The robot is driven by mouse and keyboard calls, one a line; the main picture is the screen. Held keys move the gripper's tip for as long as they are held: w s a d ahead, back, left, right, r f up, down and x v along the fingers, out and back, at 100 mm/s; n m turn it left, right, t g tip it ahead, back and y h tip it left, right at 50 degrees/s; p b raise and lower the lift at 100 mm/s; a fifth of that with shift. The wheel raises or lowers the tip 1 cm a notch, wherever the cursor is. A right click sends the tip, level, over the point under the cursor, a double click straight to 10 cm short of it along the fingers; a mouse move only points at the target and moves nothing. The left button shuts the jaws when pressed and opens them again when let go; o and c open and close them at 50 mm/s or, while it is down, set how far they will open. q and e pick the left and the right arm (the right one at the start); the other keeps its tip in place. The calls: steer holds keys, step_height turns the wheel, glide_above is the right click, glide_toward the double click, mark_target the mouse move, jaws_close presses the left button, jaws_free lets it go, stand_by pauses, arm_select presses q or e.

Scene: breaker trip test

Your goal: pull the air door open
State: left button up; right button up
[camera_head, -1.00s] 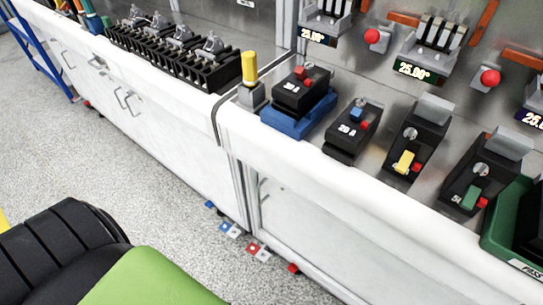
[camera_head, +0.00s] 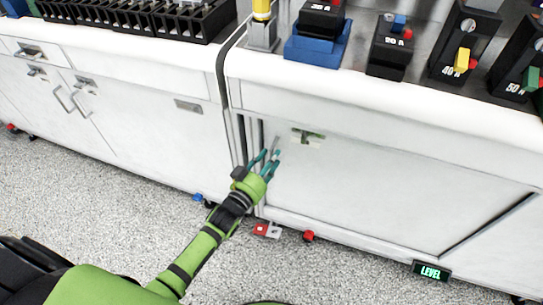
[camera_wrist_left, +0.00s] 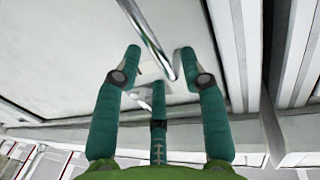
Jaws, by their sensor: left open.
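The air door (camera_head: 370,190) is the wide white panel under the right-hand bench, and it looks closed. Its metal bar handle (camera_head: 275,146) is near the door's left edge, partly hidden by my fingers. My left gripper (camera_head: 265,160) reaches in from the lower left, its teal fingers open at the handle. In the left wrist view the gripper (camera_wrist_left: 158,54) is spread with the handle bar (camera_wrist_left: 148,36) running between its fingertips. The fingers are not closed on the bar, and I cannot tell whether they touch it. My right gripper is out of view.
Breaker blocks, one on a blue base (camera_head: 318,48), stand on the bench top above the door. White cabinets (camera_head: 130,105) with handles are to the left. A red-and-white floor piece (camera_head: 267,230) and a LEVEL display (camera_head: 430,271) sit low. The speckled floor in front is open.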

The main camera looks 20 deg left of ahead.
arm_select(q)
steer(key=shift+x, duration=1.05)
steer(key=shift+a, duration=0.1)
steer(key=shift+c, duration=0.4)
jaws_close()
